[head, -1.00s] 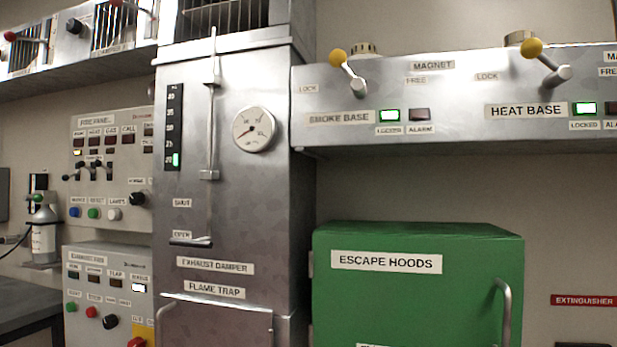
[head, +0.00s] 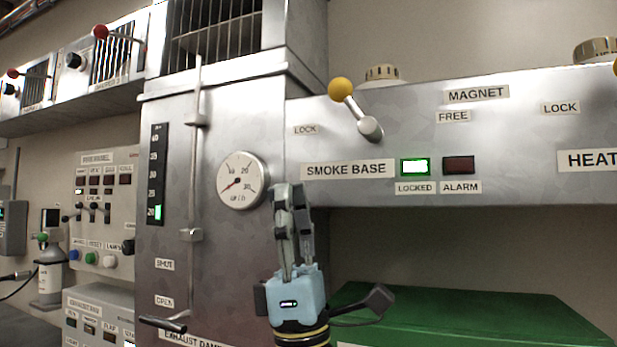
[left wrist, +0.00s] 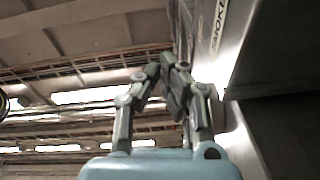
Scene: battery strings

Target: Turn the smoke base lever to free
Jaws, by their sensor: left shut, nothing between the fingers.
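The smoke base lever (head: 356,108) has a yellow ball knob and a metal arm on the silver panel in the head view. It tilts up and left, toward the LOCK label (head: 305,130). The FREE label (head: 453,117) is to its right. The LOCKED lamp (head: 415,167) is lit green and the ALARM lamp (head: 458,165) is dark. My left gripper (head: 288,190) points up, shut and empty, below and left of the lever and apart from it. It also shows in the left wrist view (left wrist: 168,68), near the panel's edge. My right gripper is not in view.
The exhaust damper column with its gauge (head: 242,181) and long handle (head: 192,235) stands left of my gripper. The green escape hoods box (head: 470,315) lies below the panel. The heat base label (head: 590,160) is at the right edge.

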